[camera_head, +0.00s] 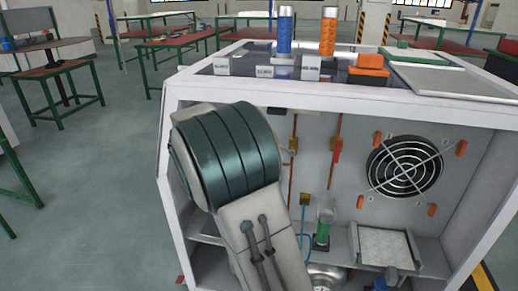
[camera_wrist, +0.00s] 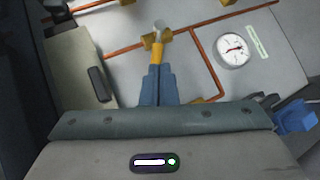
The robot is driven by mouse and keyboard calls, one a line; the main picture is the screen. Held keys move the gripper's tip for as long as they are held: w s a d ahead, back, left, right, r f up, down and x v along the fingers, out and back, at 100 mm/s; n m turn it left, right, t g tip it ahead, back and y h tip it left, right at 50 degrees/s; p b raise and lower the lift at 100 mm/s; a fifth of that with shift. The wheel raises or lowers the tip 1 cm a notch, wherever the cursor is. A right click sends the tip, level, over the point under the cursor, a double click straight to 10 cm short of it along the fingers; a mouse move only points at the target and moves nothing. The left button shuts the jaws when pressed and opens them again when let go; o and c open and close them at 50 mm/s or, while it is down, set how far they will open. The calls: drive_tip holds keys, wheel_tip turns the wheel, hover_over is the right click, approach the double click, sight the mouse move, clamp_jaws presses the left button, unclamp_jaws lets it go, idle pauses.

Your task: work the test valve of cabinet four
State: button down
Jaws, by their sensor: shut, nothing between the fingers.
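An open-fronted white cabinet (camera_head: 300,93) fills the right of the head view; I cannot read a cabinet number on it. Inside, copper pipes run on the back wall, with a small red handle (camera_head: 337,150) on one of them. In the wrist view, my gripper (camera_wrist: 157,72) is shut, its blue-grey fingers pointing at the pipes. A yellow-orange handle-like part (camera_wrist: 157,54) lies just beyond the fingertips, near a brass pipe fitting. I cannot tell whether they touch, or whether this part is the test valve. In the head view my arm hides my gripper.
A round gauge (camera_wrist: 235,47) is right of the fingers. A grey box with a dark handle (camera_wrist: 98,84) is at left. A fan grille (camera_head: 404,167) and a green-filled cylinder (camera_head: 323,232) are in the cabinet. Open floor lies left.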

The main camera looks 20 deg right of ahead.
wheel_tip(320, 180, down, 14)
drive_tip(key=s+a+n+t+h, duration=0.25)
drive_tip(key=n+t+h, duration=0.35)
drive_tip(key=n+t, duration=0.8)
drive_tip(key=w+d+r+n+g, duration=0.2)
drive_tip(key=w+d+r, duration=0.3)
drive_tip(key=d+r, duration=0.3)
drive_tip(key=shift+d+n+g+b, duration=0.4)
drive_tip(key=shift+n, duration=0.2)
drive_tip(key=shift+w+a, duration=0.1)
